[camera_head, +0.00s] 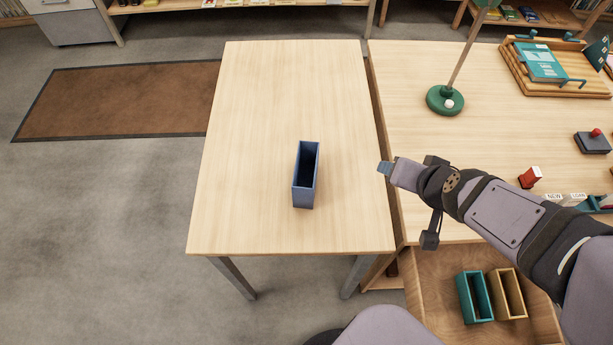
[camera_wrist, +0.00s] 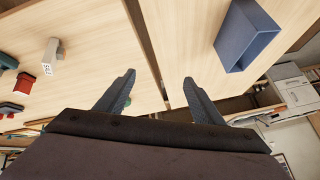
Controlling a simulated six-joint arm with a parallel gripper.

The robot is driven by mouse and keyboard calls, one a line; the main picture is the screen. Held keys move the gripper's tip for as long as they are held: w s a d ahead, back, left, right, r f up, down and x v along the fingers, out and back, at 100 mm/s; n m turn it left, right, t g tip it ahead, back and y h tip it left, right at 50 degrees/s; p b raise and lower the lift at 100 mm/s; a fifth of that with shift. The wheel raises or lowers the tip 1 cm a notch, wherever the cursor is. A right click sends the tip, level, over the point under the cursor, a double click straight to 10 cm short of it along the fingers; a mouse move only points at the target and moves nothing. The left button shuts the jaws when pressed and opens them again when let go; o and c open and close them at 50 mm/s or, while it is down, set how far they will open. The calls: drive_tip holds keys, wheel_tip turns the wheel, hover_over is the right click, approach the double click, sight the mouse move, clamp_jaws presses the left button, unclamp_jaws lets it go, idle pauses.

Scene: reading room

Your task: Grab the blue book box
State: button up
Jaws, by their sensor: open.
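The blue book box (camera_head: 304,185) stands upright on the smaller wooden table, right of its middle, with its open top showing a dark, empty-looking inside. In the wrist view the blue book box (camera_wrist: 243,38) appears at the upper right, beyond the fingers and to their right. My gripper (camera_head: 385,168) is to the right of the box, above the gap between the two tables, and apart from it. In the wrist view my gripper (camera_wrist: 158,92) shows two blue-grey fingers spread wide with nothing between them.
The smaller table (camera_head: 260,110) is otherwise bare. The desk (camera_head: 420,65) beside it holds a green lamp (camera_head: 445,100), a book on a wooden stand (camera_head: 543,62), a stamp pad (camera_head: 592,143) and a red-white block (camera_head: 530,177). Teal (camera_head: 474,297) and tan (camera_head: 508,294) boxes stand below, lower right.

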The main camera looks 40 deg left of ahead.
drive_tip(key=s+a+n+t+y+b, duration=0.1)
drive_tip(key=s+a, duration=0.2)
drive_tip(key=a, duration=0.3)
drive_tip(key=s+a+n+t+y, duration=0.1)
drive_tip(key=s+a+t, duration=0.15)
drive_tip(key=a, duration=0.45)
drive_tip(key=s+a+t+b, duration=0.1)
drive_tip(key=s+a+t, duration=0.15)
drive_tip(key=s, duration=0.65)
drive_tip(key=p, duration=0.2)
hover_over(306, 184)
drive_tip(key=shift+n+y, duration=0.3)
drive_tip(key=shift+y, duration=0.1)
drive_tip(key=shift+f, duration=4.9)
drive_tip(key=c, duration=1.2)
